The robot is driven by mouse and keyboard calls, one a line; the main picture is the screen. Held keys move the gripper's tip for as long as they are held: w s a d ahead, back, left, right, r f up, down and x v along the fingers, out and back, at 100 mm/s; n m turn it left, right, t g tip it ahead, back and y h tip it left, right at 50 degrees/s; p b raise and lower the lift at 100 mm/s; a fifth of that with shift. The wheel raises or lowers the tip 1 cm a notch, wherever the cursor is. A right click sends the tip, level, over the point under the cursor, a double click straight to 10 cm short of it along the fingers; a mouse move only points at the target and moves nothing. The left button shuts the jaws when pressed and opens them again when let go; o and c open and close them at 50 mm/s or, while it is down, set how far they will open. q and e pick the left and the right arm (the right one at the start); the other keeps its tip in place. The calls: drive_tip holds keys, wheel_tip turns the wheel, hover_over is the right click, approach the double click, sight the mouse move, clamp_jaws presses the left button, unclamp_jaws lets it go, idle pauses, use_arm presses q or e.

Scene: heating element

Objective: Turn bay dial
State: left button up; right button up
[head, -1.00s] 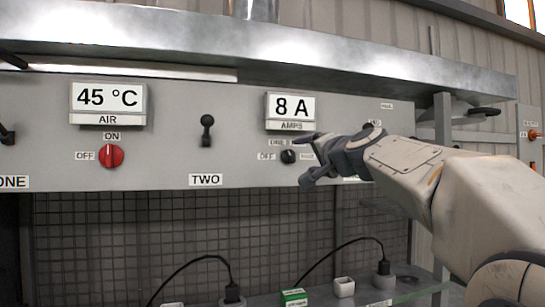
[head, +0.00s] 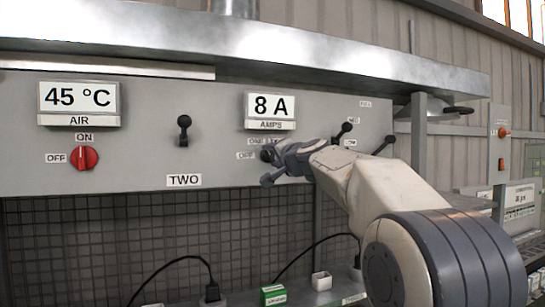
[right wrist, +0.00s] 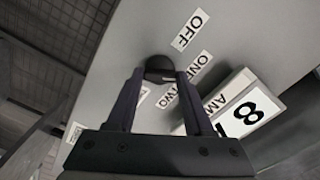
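The bay dial (head: 266,154) is a small black knob below the AMPS display (head: 271,106), which reads 8 A. OFF and ONE labels show around it, and a TWO label also shows in the right wrist view. My right gripper (head: 270,167) is at the dial in the head view, covering its right side. In the right wrist view the dial (right wrist: 159,67) sits between the tips of my right gripper (right wrist: 160,76). The fingers are apart; I cannot tell whether they touch the knob. Its pointer direction is hidden. My left gripper is not in view.
A red dial (head: 85,157) sits at left under the AIR display (head: 78,98), which reads 45 °C. Black levers stick out at the middle (head: 184,130) and right (head: 344,131) of the panel. A metal ledge (head: 240,50) overhangs it. A shelf with cables lies below.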

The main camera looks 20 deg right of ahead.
clamp_jaws()
drive_tip(key=shift+m, duration=0.3)
drive_tip(key=m, duration=0.5)
drive_tip(key=m+p, duration=0.1)
drive_tip(key=m, duration=0.5)
drive_tip(key=shift+f, duration=0.1)
idle(0.4)
drive_tip(key=o, duration=0.9)
unclamp_jaws()
drive_tip(key=shift+c, duration=0.2)
